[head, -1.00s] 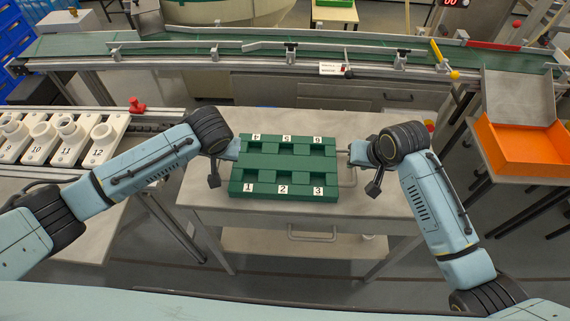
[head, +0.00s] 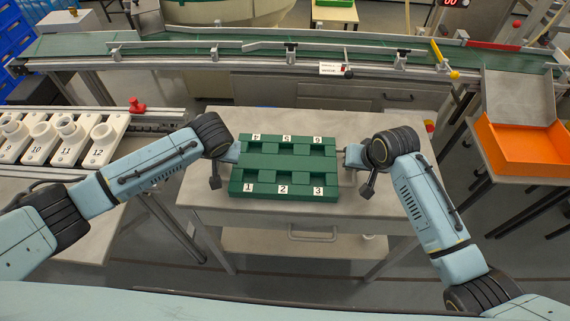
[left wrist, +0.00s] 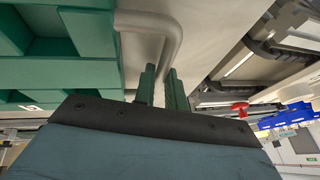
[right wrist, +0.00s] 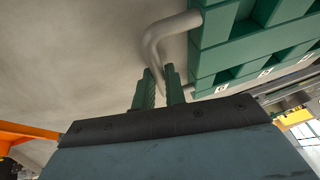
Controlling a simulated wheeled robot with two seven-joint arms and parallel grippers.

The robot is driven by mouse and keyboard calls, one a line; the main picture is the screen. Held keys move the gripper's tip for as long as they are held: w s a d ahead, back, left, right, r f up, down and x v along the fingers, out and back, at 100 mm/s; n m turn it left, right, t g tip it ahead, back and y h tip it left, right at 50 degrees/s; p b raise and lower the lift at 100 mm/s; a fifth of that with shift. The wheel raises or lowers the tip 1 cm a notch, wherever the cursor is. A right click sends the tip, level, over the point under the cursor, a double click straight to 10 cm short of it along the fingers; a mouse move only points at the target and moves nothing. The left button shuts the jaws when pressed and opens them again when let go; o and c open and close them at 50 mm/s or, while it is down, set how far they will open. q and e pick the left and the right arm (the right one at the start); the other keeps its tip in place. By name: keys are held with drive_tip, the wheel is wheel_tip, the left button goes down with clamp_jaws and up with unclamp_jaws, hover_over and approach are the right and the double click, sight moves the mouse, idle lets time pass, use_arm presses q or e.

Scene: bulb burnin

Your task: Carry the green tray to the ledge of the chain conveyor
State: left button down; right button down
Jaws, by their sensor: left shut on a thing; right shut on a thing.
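The green tray (head: 262,162) is in the middle of the head view, level, over the grey worktable, with several empty square pockets and number labels. I cannot tell whether it rests on the tabletop or is just above it. My left gripper (head: 236,152) is at its left side; in the left wrist view its fingers (left wrist: 161,82) are shut on the grey bar handle (left wrist: 160,30). My right gripper (head: 343,152) is at its right side; in the right wrist view its fingers (right wrist: 160,85) are shut on the other handle (right wrist: 168,28).
A line of white socket blocks (head: 42,133) numbered 9 to 12 stands at the left beside a rail with a red fitting (head: 137,105). A green-belted conveyor (head: 215,52) crosses the back. An orange bin (head: 522,145) stands at the right. The tabletop (head: 300,122) behind the tray is bare.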

use_arm(q)
drive_tip(key=shift+r, duration=0.25)
use_arm(e)
drive_tip(key=shift+r, duration=0.2)
